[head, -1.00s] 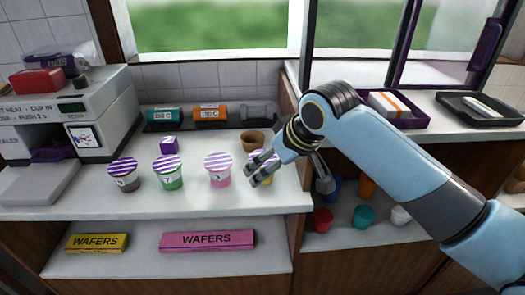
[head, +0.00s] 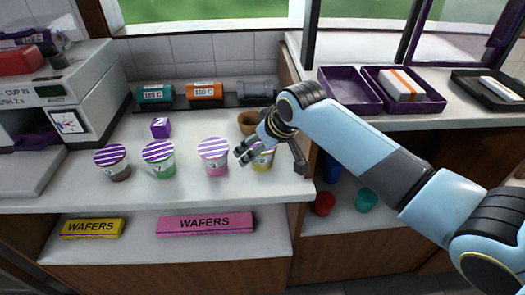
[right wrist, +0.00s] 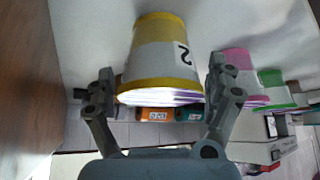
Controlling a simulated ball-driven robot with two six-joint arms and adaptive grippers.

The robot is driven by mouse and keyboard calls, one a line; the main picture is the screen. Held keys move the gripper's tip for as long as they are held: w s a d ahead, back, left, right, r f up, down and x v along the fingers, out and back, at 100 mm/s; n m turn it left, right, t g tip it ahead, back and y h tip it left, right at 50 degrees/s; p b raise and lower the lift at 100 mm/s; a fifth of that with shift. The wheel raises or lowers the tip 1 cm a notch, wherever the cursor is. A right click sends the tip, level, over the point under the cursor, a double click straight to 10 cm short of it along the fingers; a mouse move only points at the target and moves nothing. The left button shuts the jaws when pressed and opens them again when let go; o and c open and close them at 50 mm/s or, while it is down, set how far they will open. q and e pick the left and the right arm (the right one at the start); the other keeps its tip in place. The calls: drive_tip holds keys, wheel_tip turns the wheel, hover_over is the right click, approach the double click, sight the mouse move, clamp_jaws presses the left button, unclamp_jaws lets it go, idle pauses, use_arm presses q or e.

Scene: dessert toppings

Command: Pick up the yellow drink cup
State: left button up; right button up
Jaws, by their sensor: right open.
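The yellow drink cup (head: 264,162) stands upright on the white counter, the rightmost of the row of lidded cups, with a purple-striped lid. My right gripper (head: 246,150) is at it and partly hides it in the head view. In the right wrist view, the picture is upside down and the yellow cup (right wrist: 160,55) shows large between the two spread fingers of my right gripper (right wrist: 160,84). The fingers are open, one on each side of the cup; I cannot tell whether either touches it. My left gripper is not in view.
A pink cup (head: 213,158) stands close left of the yellow one, then a green cup (head: 159,162) and a brown cup (head: 112,164). A brown bowl-like cup (head: 248,122) stands just behind. A wooden divider bounds the counter's right side.

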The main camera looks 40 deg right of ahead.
drive_tip(key=shift+x, duration=1.15)
drive_tip(key=shift+s, duration=0.1)
drive_tip(key=c, duration=1.3)
